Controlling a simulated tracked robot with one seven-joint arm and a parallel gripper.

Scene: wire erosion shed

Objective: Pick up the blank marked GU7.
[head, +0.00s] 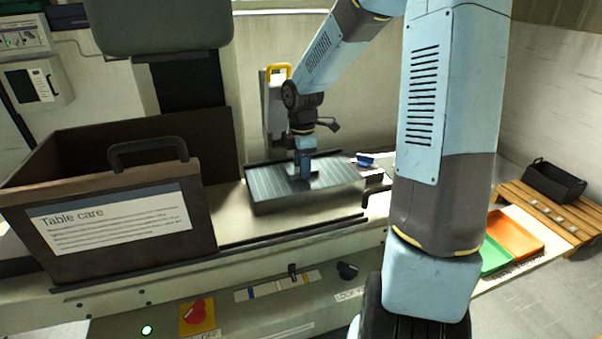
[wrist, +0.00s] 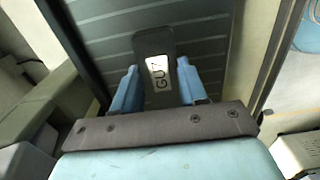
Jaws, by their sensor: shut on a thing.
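The blank marked GU7 (wrist: 153,45) is a dark, narrow block with a white label reading GU7. In the wrist view it sits between the two blue fingers of my gripper (wrist: 156,78), which is shut on it. In the head view my gripper (head: 304,174) points down over the grey slatted plate (head: 265,190); the blank is hard to make out there. The slatted plate (wrist: 95,35) also lies behind the blank in the wrist view. Whether the blank touches the plate or is just clear of it, I cannot tell.
A brown box labelled Table care (head: 200,225) stands left of the plate. A small blue item (head: 366,160) lies right of the plate. Orange (head: 515,235) and green (head: 494,257) trays and a black crate (head: 553,183) on a wooden pallet (head: 520,203) are at far right.

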